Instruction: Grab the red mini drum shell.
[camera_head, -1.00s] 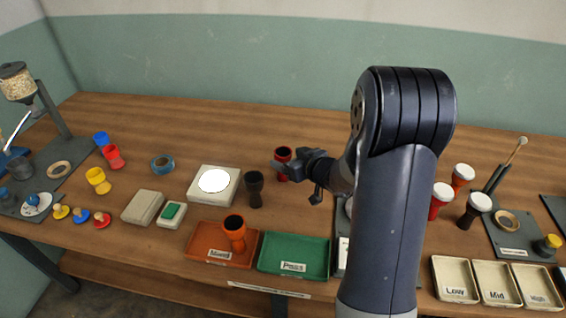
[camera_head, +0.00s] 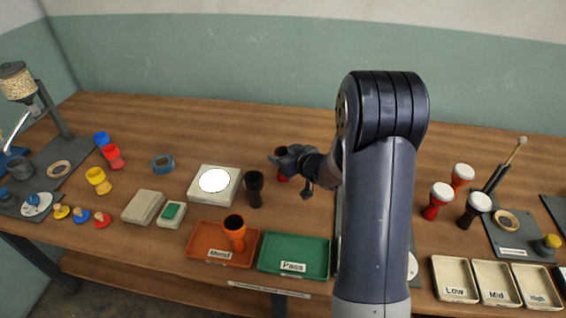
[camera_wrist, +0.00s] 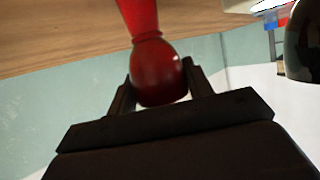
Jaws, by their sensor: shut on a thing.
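A red goblet-shaped drum shell (camera_head: 283,178) stands near the middle of the table in the head view, partly hidden by my gripper. My gripper (camera_head: 280,160) reaches it from the right and is shut on it. In the wrist view the red shell (camera_wrist: 160,78) sits between the two dark fingers (camera_wrist: 158,88), its rounded bowl between them and its narrow waist above. Whether its base touches the table is hard to tell.
A dark shell (camera_head: 254,190) stands close to the left, beside a pale block with a white disc (camera_head: 214,181). Orange (camera_head: 208,258) and green (camera_head: 292,272) trays lie in front. Finished drums (camera_head: 440,197) stand at right. The table behind the held shell is clear.

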